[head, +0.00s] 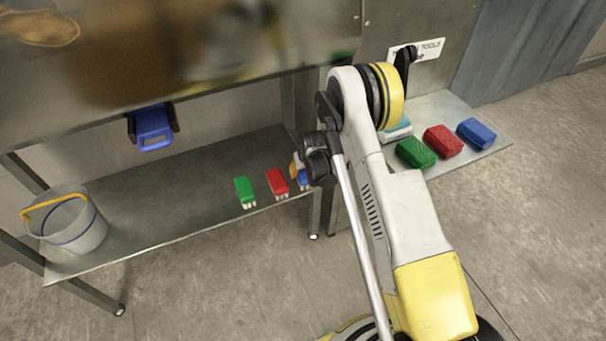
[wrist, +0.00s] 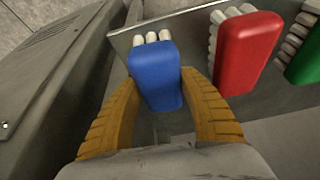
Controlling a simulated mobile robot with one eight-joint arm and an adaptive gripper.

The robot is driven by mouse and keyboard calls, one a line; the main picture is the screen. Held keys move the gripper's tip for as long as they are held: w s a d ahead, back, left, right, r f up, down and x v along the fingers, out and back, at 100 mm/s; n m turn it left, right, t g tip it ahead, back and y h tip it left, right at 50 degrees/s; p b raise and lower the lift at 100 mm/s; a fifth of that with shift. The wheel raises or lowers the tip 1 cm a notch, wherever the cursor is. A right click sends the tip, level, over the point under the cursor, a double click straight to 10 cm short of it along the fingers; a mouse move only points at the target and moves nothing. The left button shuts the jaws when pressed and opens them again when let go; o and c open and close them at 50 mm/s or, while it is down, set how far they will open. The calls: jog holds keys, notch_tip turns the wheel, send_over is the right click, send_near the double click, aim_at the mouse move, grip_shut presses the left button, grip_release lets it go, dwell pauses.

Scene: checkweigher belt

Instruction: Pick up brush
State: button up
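A blue brush (wrist: 155,76) with white bristles lies between my two yellow-orange gripper fingers in the wrist view. The fingers of my gripper (wrist: 160,92) flank it closely on both sides. I cannot tell whether they press on it or leave a small gap. In the head view the blue brush (head: 303,180) shows at the right part of the lower shelf, partly hidden by my gripper (head: 298,170). A red brush (head: 277,182) and a green brush (head: 244,190) lie to its left. The red brush (wrist: 247,52) and green brush (wrist: 306,58) are at the right in the wrist view.
A bucket (head: 78,238) with a yellow handle stands at the shelf's left end. A blue-handled tool (head: 153,127) hangs above the shelf (head: 175,210). On the right-hand shelf are green (head: 415,153), red (head: 443,141) and blue (head: 477,133) blocks and a teal-topped item (head: 397,130).

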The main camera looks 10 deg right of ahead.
jog(key=shift+r, duration=0.1)
dwell(0.3)
jog(key=shift+a+r+p, duration=0.2)
jog(key=shift+r+p, duration=0.4)
jog(key=shift+r, duration=0.05)
notch_tip(320, 180, up, 11)
jog(key=p, duration=0.5)
jog(key=s+a+p, duration=0.3)
jog(key=a, duration=1.6)
jog(key=shift+s+a+f+p, duration=0.15)
jog(key=shift+a+f+p, duration=0.05)
jog(key=shift+f+p, duration=0.15)
